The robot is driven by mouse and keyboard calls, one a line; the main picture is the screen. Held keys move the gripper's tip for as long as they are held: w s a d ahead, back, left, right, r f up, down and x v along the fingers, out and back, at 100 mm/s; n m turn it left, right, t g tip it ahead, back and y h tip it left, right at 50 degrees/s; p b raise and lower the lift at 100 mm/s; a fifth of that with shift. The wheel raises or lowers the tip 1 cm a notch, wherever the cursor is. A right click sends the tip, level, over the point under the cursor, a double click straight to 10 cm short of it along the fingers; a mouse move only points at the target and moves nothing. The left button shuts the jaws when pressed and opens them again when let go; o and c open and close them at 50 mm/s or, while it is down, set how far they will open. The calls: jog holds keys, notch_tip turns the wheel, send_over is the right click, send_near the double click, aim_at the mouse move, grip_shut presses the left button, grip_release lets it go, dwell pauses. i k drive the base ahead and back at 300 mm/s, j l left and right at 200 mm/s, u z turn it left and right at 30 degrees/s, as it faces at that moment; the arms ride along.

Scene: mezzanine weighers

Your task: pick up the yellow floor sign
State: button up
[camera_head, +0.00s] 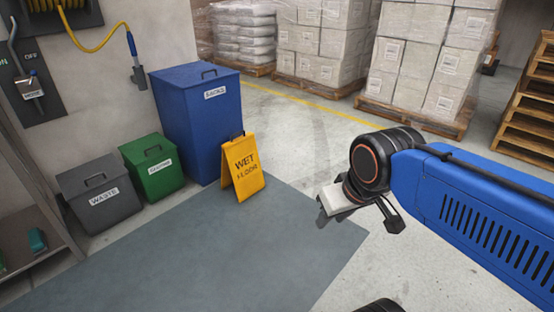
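The yellow floor sign (243,168) reads "WET FLOOR" and stands upright as an A-frame on the floor, in front of the blue bin's right side. A small dark handle shows at its top. My gripper (388,222) is at the end of my blue arm, to the right of the sign and apart from it. The wrist points down and left. I see a dark finger and a pale plate there, but the gap between the fingers is not clear. Nothing held shows.
The blue bin (194,112), green bin (152,170) and grey bin (98,196) line the wall left of the sign. Wrapped pallets (420,65) stand behind, and stacked wooden pallets (530,115) at right. The grey mat (215,255) in front is clear.

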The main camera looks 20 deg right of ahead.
aim_at(241, 165)
jog(key=i+u, duration=0.25)
jog(key=i, duration=2.15)
jog(key=l, duration=0.1)
